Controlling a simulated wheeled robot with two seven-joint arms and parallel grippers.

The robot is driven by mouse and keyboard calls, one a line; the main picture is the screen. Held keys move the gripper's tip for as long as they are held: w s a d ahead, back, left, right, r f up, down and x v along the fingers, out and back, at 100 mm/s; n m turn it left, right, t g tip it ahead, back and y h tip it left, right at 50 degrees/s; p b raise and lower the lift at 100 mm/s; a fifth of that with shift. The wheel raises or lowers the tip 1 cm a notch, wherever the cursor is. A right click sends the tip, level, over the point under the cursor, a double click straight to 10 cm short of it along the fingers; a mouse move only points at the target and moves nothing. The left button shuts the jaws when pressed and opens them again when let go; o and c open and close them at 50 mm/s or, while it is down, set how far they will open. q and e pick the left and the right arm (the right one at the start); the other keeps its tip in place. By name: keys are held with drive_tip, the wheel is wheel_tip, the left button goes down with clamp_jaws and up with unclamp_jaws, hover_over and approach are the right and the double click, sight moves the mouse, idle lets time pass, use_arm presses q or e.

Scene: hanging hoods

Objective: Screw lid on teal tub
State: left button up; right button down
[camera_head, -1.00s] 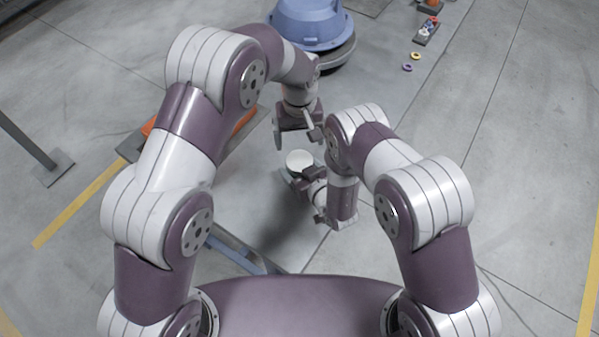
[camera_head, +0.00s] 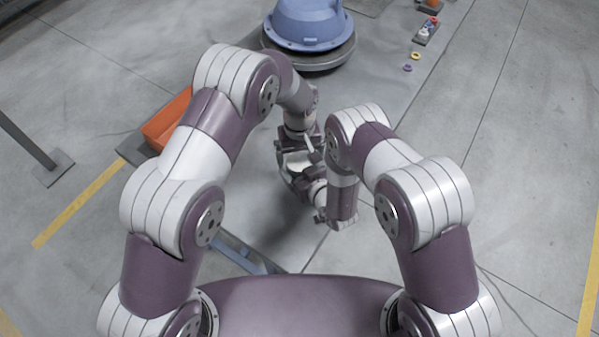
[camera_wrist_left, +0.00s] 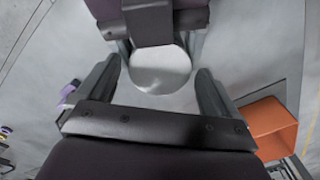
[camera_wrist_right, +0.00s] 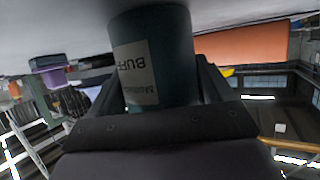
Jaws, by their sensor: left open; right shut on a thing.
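The teal tub (camera_wrist_right: 178,55) with a white label is held between the fingers of my right gripper (camera_wrist_right: 140,92), its dark teal side filling the middle of the right wrist view. A white round top, seemingly the lid (camera_wrist_left: 160,68), shows from above in the left wrist view, covering the tub's mouth. How tightly it sits cannot be told. My left gripper (camera_wrist_left: 155,90) is open above it, one finger on each side, with gaps between the fingers and the white disc. In the head view the white top (camera_head: 301,157) is partly hidden by my left gripper (camera_head: 297,147).
An orange bin (camera_head: 166,122) stands to the left of my arms. A blue round-based machine (camera_head: 308,28) stands ahead. A yellow ring (camera_head: 415,55) and a purple ring (camera_head: 407,68) lie on the floor near a small tray (camera_head: 428,38).

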use_arm(q)
drive_tip(key=shift+f, duration=0.15)
drive_tip(key=c, duration=1.1)
drive_tip(key=m, duration=0.3)
drive_tip(key=o, duration=1.2)
drive_tip(key=shift+r, duration=2.3)
